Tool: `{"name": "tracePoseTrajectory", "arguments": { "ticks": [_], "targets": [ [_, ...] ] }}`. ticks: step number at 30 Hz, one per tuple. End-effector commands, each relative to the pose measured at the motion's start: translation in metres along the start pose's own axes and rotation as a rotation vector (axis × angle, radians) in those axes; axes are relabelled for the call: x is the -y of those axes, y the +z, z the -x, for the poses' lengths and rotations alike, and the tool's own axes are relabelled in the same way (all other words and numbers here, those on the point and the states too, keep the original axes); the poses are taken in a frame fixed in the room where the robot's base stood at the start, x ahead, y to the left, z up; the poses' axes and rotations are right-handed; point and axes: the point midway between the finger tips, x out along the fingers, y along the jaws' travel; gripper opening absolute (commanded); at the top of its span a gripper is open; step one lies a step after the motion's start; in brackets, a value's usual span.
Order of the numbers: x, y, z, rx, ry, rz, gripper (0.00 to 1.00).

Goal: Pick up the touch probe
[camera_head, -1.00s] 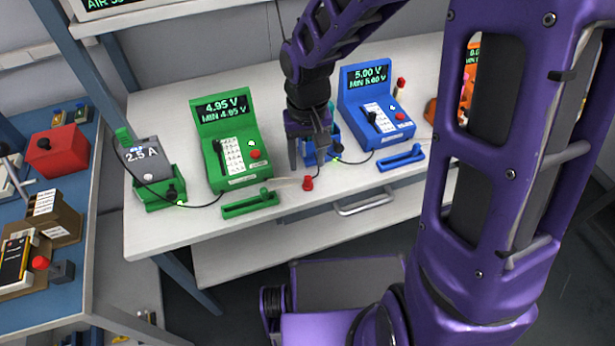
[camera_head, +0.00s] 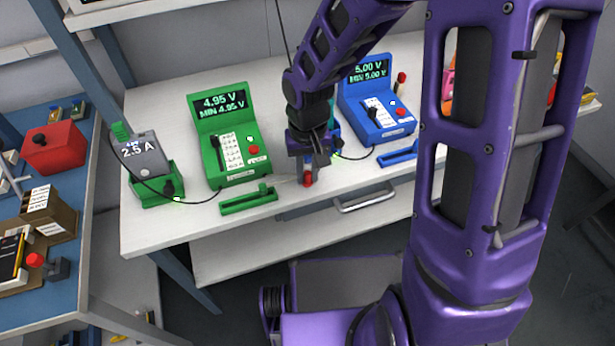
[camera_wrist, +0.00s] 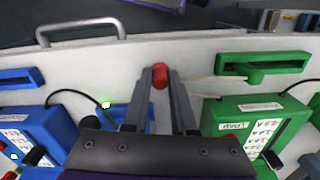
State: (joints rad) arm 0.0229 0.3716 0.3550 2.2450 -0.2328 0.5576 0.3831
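A small red-capped piece, which looks like the touch probe (camera_wrist: 160,75), is near the front edge of the white bench. In the wrist view its red part shows between the two fingertips of my gripper (camera_wrist: 162,72). The fingers are apart, one on each side of it, and I see no clear grip. In the head view my gripper (camera_head: 308,170) points down over the red piece (camera_head: 308,182), between the green and blue testers. Most of the piece's body is hidden by the fingers.
The green tester (camera_head: 224,120) and blue tester (camera_head: 368,90) stand close on either side. A green slotted holder (camera_head: 250,202) lies in front of the green tester. A drawer handle (camera_head: 365,198) sticks out below the bench edge. Black cables cross the bench.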

Motion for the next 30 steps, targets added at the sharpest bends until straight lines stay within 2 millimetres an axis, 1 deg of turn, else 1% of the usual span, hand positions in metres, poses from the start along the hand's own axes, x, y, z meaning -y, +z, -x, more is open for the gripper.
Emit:
{"name": "tracePoseTrajectory", "arguments": {
  "ticks": [1, 3, 14, 17, 24, 30],
  "targets": [
    [0.0, 0.0, 0.0, 0.0, 0.0, 0.0, 0.1],
    [0.0, 0.0, 0.0, 0.0, 0.0, 0.0, 0.0],
    [0.0, 0.0, 0.002, 0.0, 0.0, 0.0, 0.0],
    [0.0, -0.001, 0.013, -0.002, 0.001, 0.001, 0.0],
    [0.0, -0.001, 0.061, -0.004, 0.001, 0.0, 0.0],
    [0.0, -0.001, 0.094, -0.003, 0.0, 0.0, 0.0]
  ]
}}
